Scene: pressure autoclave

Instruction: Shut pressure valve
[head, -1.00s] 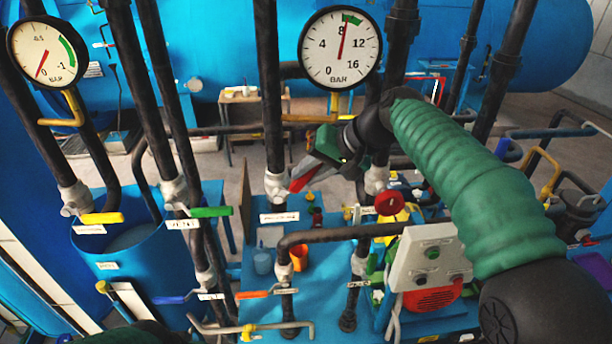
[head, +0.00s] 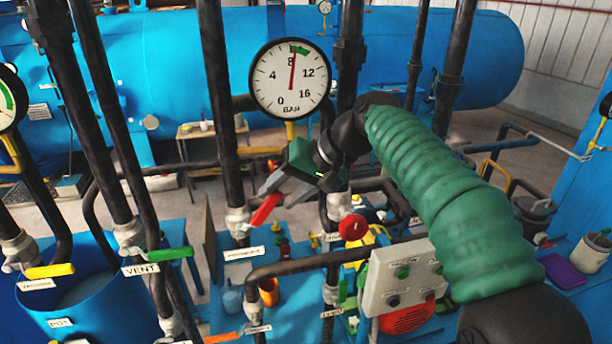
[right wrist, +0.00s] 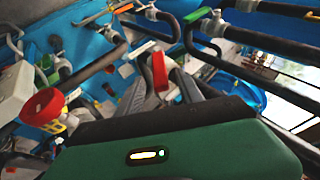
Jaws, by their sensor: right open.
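The pressure valve (head: 237,222) is a pale metal body on a dark vertical pipe in the head view, above a white label (head: 244,253). Its red lever (head: 265,210) sticks out to the right and slants upward. My right gripper (head: 276,190) is open, with its grey fingers at the lever. In the right wrist view, the red lever (right wrist: 160,70) shows between the two fingers (right wrist: 168,88). I cannot tell whether they touch it. My left gripper is out of view.
A round pressure gauge (head: 290,78) stands behind my right gripper, its needle near 8. A red round knob (head: 353,227) and a control box (head: 398,277) are to the right. A green VENT lever (head: 170,254) and a yellow lever (head: 50,271) are on pipes to the left.

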